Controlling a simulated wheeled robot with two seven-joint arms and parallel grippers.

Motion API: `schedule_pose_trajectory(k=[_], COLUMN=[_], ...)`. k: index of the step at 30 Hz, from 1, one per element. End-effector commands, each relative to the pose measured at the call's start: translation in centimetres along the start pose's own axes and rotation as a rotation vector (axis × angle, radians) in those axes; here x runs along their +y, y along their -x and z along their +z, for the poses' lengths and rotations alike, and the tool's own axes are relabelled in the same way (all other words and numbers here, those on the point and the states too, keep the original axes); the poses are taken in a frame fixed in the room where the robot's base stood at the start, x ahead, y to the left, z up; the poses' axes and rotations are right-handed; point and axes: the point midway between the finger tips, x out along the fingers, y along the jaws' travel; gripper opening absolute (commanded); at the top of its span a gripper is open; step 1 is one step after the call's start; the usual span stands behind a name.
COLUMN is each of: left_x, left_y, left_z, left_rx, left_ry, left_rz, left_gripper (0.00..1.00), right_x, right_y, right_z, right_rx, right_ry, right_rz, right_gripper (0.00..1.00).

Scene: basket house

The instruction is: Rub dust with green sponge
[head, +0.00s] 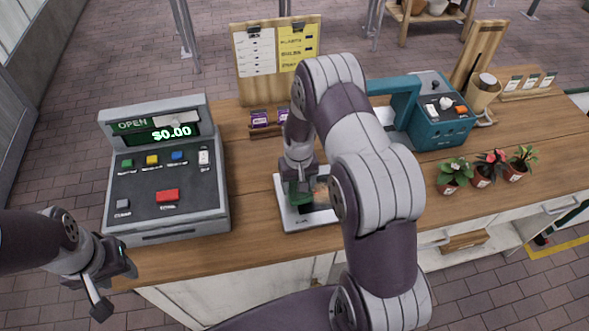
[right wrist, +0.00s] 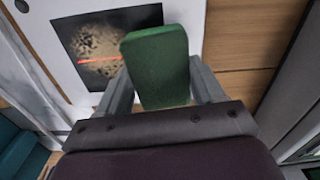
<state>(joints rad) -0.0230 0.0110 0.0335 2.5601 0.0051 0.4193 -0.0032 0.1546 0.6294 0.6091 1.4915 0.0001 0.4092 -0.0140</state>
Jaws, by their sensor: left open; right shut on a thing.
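The green sponge (right wrist: 158,68) is held between the fingers of my right gripper (right wrist: 163,85) in the right wrist view. In the head view the right gripper (head: 303,195) is over the white scanner plate (head: 290,222), partly hidden by my own arm. The dust (right wrist: 118,45) is a brown speckled patch on the plate's dark window, crossed by a red line. The sponge overlaps the window's right edge in the wrist view; I cannot tell whether it touches. My left gripper (head: 105,282) is open and empty at the lower left, off the counter's front edge.
A grey cash register (head: 165,170) stands on the wooden counter (head: 245,190) left of the plate. A teal machine (head: 440,125) and several small potted plants (head: 455,175) are to the right. A menu board (head: 255,70) stands behind. Bare counter lies between register and plate.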

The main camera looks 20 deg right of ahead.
Motion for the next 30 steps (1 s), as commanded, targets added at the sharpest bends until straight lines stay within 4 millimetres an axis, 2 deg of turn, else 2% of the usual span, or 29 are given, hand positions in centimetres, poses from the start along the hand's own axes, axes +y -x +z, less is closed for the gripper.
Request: schedule_pose_trajectory(k=[1,18,30], left_x=[0.0,0.0,0.0], left_y=[0.8,4.3,4.4], left_z=[-0.1,-0.5,-0.5], left_rx=[0.0,0.0,0.0], left_ry=[0.0,0.0,0.0], left_rz=[0.0,0.0,0.0], left_gripper=[0.43,0.43,0.43], right_x=[0.0,-0.3,-0.3], right_y=[0.8,5.8,6.1], right_z=[0.0,-0.5,-0.6], right_rx=[-0.001,-0.002,-0.002], right_ry=[0.0,0.002,0.002], right_rz=[0.0,0.0,0.0], right_gripper=[0.43,0.43,0.43])
